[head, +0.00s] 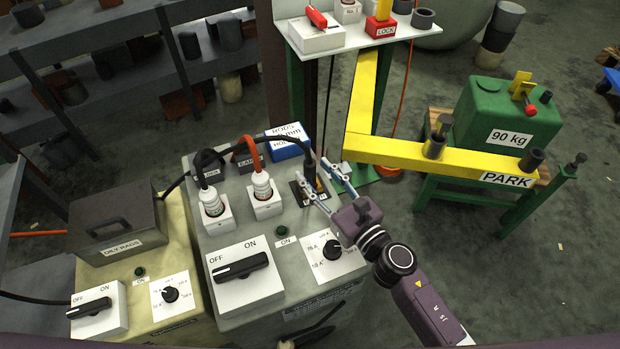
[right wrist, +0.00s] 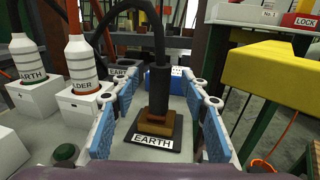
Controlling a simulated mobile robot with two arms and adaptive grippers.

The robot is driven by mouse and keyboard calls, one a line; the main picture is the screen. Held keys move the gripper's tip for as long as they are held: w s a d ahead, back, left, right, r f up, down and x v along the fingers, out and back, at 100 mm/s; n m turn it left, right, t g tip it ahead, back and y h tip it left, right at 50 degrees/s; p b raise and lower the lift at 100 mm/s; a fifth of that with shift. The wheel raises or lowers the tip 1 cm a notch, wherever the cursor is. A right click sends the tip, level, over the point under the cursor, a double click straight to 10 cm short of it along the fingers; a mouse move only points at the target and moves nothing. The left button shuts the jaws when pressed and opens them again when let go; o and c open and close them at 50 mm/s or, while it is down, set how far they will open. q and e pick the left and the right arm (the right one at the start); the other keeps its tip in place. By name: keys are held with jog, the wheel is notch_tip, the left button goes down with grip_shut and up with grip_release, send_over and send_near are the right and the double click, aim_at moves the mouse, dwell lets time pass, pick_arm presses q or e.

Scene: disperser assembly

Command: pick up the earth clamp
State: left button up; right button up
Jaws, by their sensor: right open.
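The earth clamp (head: 309,174) stands upright on a black pad labelled EARTH, on top of the grey welding machine. In the right wrist view the clamp (right wrist: 159,92) has a black round handle and a brass-brown foot, and a black cable rises from its top. My right gripper (head: 315,174) is open, with one finger on each side of the clamp. In the right wrist view there are gaps between the blue finger pads and the clamp, which sits near the middle between them. My left gripper is not in view.
The black cable arcs left towards the white plugs (head: 212,203) on the machine. An orange cable rises from the other plug (head: 263,187). A blue rods box (head: 289,143) stands behind the clamp. A yellow beam (head: 450,158) marked PARK is at the right.

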jog(key=shift+x, duration=1.55)
jog(key=shift+c, duration=0.7)
grip_shut()
jog(key=shift+r, duration=0.2)
